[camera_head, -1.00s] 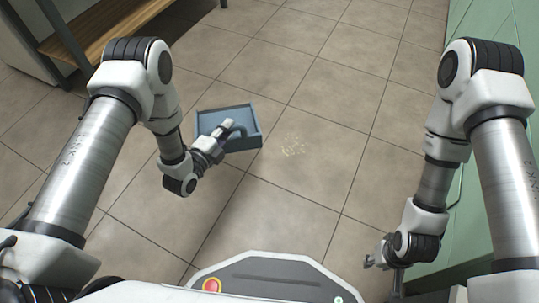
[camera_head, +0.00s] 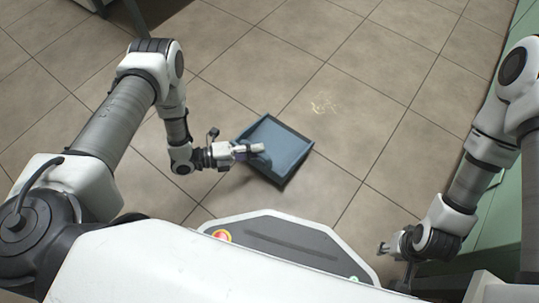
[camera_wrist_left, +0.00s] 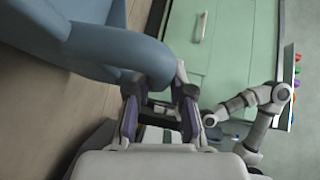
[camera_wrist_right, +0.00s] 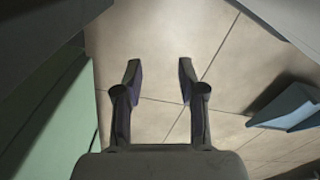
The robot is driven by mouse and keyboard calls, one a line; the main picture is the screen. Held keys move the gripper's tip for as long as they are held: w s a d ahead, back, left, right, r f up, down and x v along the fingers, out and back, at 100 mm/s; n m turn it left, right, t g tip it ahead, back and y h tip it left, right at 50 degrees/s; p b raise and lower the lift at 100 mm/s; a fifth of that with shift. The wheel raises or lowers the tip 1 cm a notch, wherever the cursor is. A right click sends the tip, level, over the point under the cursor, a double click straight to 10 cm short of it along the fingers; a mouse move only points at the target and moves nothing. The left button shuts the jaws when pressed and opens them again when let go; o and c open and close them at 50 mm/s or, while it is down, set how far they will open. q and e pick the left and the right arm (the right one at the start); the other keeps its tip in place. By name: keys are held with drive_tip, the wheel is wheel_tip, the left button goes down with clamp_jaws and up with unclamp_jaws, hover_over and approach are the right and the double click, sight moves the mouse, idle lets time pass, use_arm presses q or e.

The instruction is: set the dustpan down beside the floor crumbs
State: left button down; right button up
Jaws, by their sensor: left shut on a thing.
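The blue-grey dustpan (camera_head: 280,147) is held by my left gripper (camera_head: 254,149), on the near side of the pale yellow floor crumbs (camera_head: 323,105). A strip of bare tile lies between pan and crumbs. In the left wrist view the fingers (camera_wrist_left: 160,100) are closed around the blue handle (camera_wrist_left: 135,52). I cannot tell whether the pan touches the floor. The dustpan also shows at the right of the right wrist view (camera_wrist_right: 292,112). My right gripper (camera_head: 384,248) hangs at the lower right; its fingers are apart and empty in the right wrist view (camera_wrist_right: 159,64).
Tiled floor (camera_head: 400,125) is clear around the crumbs and to their right. Green cabinets (camera_head: 502,215) line the right side. A dark furniture leg stands at the upper left (camera_head: 138,14). My base is at the bottom.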

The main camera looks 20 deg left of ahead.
use_arm(q)
drive_tip(key=w+d+f+b, duration=0.2)
drive_tip(key=b, duration=0.1)
drive_tip(key=w+d+f+b, duration=0.1)
drive_tip(key=f, duration=0.1)
drive_tip(key=shift+f+b, duration=0.1)
drive_tip(key=shift+b, duration=0.2)
drive_tip(key=c, duration=1)
unclamp_jaws()
drive_tip(key=shift+c, duration=0.2)
use_arm(e)
drive_tip(key=f, duration=0.3)
drive_tip(key=w+f, duration=0.1)
drive_tip(key=f, duration=0.1)
drive_tip(key=shift+f, duration=0.3)
